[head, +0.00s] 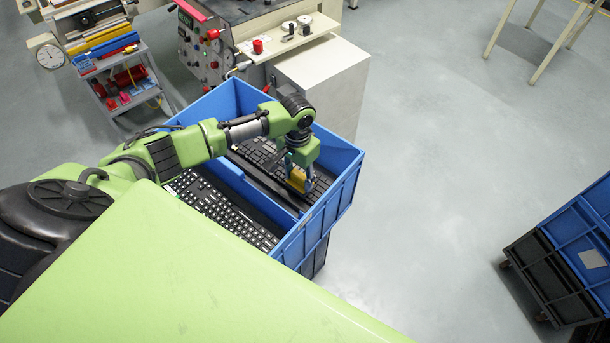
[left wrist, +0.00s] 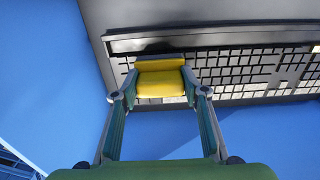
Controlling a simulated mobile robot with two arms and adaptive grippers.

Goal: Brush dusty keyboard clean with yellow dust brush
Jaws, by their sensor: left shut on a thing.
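My left gripper (head: 299,183) reaches down into a blue crate (head: 340,150) and is shut on the yellow dust brush (head: 298,179). In the left wrist view the yellow brush (left wrist: 160,82) sits between the two fingertips, over the edge of a black keyboard (left wrist: 235,70). Its bristles are hidden, so I cannot tell whether they touch the keys. In the head view this keyboard (head: 262,155) lies in the far compartment, partly covered by my arm. Another black keyboard (head: 225,212) with white-marked keys lies in the near compartment. My right gripper is not in view.
A blue divider (head: 236,178) splits the crate. A machine with a beige cabinet (head: 325,80) stands behind it, and a grey tool cart (head: 125,85) stands at the back left. Another blue and black crate (head: 570,260) stands at the right. The grey floor (head: 440,150) between is clear.

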